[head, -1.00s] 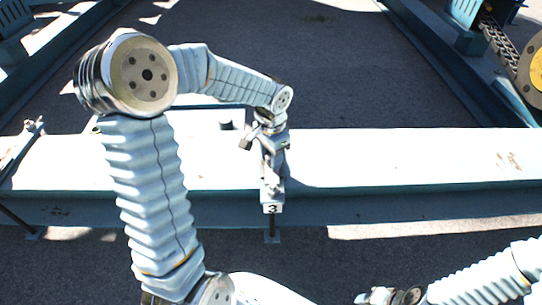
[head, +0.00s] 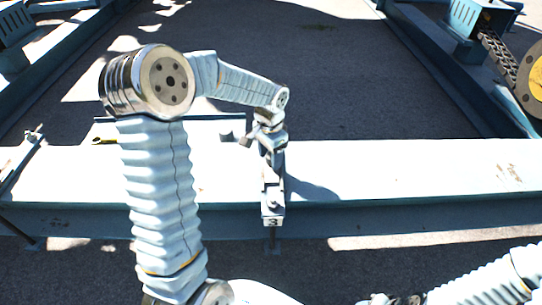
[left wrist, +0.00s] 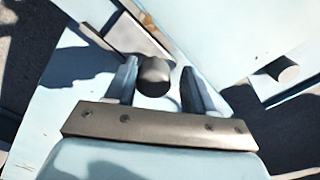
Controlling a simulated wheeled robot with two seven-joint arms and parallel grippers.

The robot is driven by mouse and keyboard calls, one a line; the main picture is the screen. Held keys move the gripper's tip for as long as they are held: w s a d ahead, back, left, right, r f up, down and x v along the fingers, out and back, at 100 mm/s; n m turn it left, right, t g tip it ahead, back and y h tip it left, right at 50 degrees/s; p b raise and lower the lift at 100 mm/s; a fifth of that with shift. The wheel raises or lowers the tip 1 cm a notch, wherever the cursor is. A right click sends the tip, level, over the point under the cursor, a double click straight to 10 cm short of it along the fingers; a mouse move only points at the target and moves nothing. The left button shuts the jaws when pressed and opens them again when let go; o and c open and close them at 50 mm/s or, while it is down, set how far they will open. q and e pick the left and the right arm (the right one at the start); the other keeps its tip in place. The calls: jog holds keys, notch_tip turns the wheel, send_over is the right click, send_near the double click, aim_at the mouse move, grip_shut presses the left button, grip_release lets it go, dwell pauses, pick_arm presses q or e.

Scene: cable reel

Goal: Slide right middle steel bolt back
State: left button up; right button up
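A steel bolt in a narrow upright bracket (head: 273,205) labelled 3 sits on the front of the pale blue beam, near the middle of the head view. My left gripper (head: 272,155) points down just above and behind this bracket. In the left wrist view a rounded steel bolt knob (left wrist: 155,75) stands between the two fingers of my left gripper (left wrist: 160,85). The fingers are apart, with a gap visible on the right side of the knob; whether the left finger touches it I cannot tell. My right gripper (head: 395,300) is only partly in view at the bottom edge.
The beam (head: 420,170) runs across the view, bare to the right. Another fitting (head: 30,137) is at the far left. A chain (head: 497,57) and yellow-centred wheel (head: 535,80) are at the upper right.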

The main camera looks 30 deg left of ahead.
aim_at(270, 154)
pick_arm(q)
jog(key=shift+o, duration=0.3)
jog(key=shift+d+r, duration=0.1)
notch_tip(270, 154, up, 14)
jog(key=p, duration=0.1)
jog(key=shift+d+f, duration=0.1)
jog(key=shift+f, duration=0.15)
dwell(0.4)
